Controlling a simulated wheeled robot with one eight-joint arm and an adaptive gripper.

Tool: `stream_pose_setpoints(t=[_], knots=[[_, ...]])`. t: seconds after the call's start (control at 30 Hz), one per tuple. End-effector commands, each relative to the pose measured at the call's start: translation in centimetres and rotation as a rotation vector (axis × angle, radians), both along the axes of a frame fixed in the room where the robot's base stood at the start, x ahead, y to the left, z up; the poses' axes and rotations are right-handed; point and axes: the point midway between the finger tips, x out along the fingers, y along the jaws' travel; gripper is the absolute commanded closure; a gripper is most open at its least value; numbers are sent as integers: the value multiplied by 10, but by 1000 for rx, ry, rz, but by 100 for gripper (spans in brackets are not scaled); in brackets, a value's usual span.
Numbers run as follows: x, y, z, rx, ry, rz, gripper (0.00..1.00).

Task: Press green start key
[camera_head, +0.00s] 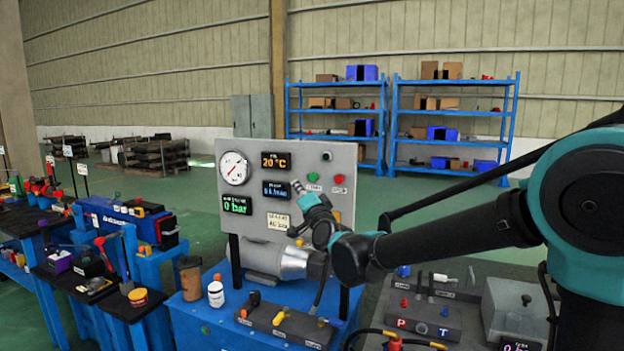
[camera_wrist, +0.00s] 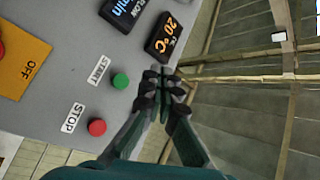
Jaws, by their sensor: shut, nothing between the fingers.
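The green start key (camera_wrist: 120,81) is a round button beside a START label on the grey control panel (camera_head: 265,150). The same green key (camera_head: 312,177) shows on the panel's right part in the head view. A red stop key (camera_wrist: 97,127) with a STOP label sits close to it, and also shows in the head view (camera_head: 338,179). My gripper (camera_wrist: 163,82) is shut and empty, its fingertips just right of the green key in the wrist view. In the head view my gripper (camera_head: 297,188) is just left of and below the green key. No contact shows.
The panel carries a round gauge (camera_head: 233,168) and lit displays (camera_head: 276,160). Below it, a blue bench (camera_head: 205,325) holds a white bottle (camera_head: 215,292) and a block with levers (camera_head: 285,322). Blue shelves (camera_head: 335,110) stand far behind.

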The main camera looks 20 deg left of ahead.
Motion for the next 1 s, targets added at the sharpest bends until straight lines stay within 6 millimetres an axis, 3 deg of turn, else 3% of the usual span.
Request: stream_pose_setpoints(t=[0.6,1.0], knots=[[73,-6,0,-1,-1,-2,100],[81,-7,0,-1,1,-1,100]])
